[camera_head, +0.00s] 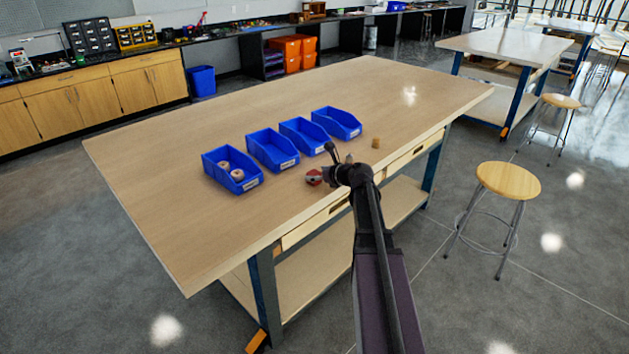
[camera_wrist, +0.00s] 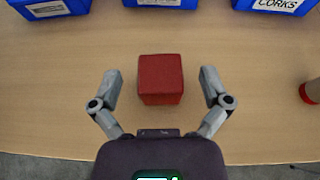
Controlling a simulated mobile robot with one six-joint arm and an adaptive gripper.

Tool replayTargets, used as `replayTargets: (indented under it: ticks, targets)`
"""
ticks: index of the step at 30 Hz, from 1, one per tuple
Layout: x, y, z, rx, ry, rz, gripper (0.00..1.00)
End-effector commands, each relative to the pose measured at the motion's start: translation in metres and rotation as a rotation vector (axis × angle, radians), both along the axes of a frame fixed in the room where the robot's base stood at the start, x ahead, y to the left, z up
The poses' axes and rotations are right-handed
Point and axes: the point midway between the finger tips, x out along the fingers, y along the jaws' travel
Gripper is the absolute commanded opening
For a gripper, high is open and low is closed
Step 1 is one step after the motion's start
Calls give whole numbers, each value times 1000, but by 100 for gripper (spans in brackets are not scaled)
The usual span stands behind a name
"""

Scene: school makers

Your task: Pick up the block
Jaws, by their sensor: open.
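The block is a red cube (camera_wrist: 161,80) lying on the wooden table, in the middle of the wrist view. My gripper (camera_wrist: 159,74) is open, with one grey finger on each side of the block and a gap on both sides. The fingers do not appear to touch it. In the head view my gripper (camera_head: 328,174) is small and dark, and its height over the table is hard to tell.
Several blue bins stand in a row behind the block; the leftmost bin (camera_head: 206,164) holds pale round pieces, and one is labelled CORKS (camera_wrist: 272,7). A small tan cylinder (camera_head: 376,143) stands to the right. The table's left part (camera_head: 150,170) is clear.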

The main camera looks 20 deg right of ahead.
Motion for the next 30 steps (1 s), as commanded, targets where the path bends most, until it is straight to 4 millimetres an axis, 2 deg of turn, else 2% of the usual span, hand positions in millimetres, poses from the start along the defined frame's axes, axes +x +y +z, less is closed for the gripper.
replayTargets:
  ticks: [1,6,23,24,26,30]
  targets:
    - [7,2,-5,0,0,2,97]
    - [17,6,-8,-1,0,0,97]
    - [17,7,-8,0,0,0,97]
    - [17,7,-8,0,0,0,94]
    - [17,7,-8,0,0,0,76]
    - [17,7,-8,0,0,0,35]
